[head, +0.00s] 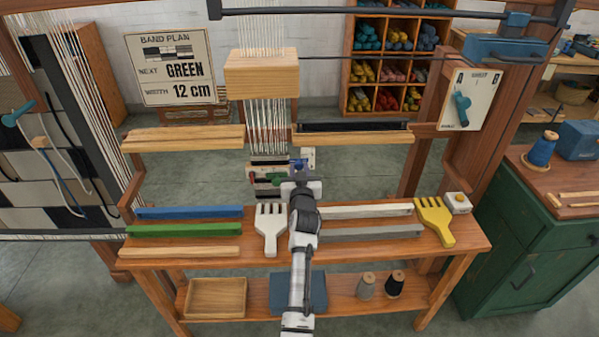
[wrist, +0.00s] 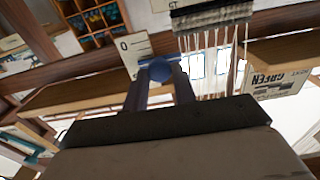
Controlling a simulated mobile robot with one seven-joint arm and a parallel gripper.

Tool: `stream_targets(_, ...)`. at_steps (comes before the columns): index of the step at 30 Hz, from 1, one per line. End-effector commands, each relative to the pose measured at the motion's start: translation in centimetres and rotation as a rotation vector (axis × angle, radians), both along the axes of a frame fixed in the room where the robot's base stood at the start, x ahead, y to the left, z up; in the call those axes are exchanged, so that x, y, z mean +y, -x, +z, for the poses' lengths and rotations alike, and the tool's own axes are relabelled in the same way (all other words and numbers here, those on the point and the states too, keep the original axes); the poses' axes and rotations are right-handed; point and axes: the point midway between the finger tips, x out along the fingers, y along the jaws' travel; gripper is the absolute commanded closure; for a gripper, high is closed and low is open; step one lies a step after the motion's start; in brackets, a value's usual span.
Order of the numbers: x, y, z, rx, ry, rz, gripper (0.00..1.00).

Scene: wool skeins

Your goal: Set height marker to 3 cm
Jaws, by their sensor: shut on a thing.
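The height marker shows as a round blue knob (wrist: 160,70) in the wrist view, between the two fingertips of my gripper (wrist: 162,78). My gripper is shut on it. The knob lies over a white scale card (wrist: 131,45) with a "0" and a tick line; the rest of the scale is hidden or too small to read. In the head view my gripper (head: 299,176) is in front of the loom, just right of the hanging warp threads (head: 266,125). A bit of blue shows at its tip, and the marker's exact reading cannot be told.
The bench (head: 345,248) below my arm holds a white comb (head: 270,228), a yellow comb (head: 436,222) and blue (head: 190,212) and green (head: 185,230) bars. A wooden block (head: 262,75) hangs on the warp. The sign (head: 171,67) reads GREEN, 12 cm.

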Motion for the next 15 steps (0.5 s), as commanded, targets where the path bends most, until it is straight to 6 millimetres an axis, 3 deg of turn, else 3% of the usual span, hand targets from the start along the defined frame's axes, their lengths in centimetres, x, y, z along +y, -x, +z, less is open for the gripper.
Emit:
stream_targets(1,-0.02,-0.01,0.01,0.0,0.0,0.0,0.69)
stream_targets(5,-0.02,0.0,-0.01,0.0,0.0,0.0,0.53)
stream_targets(15,0.0,0.26,-0.11,0.001,0.0,0.0,0.53)
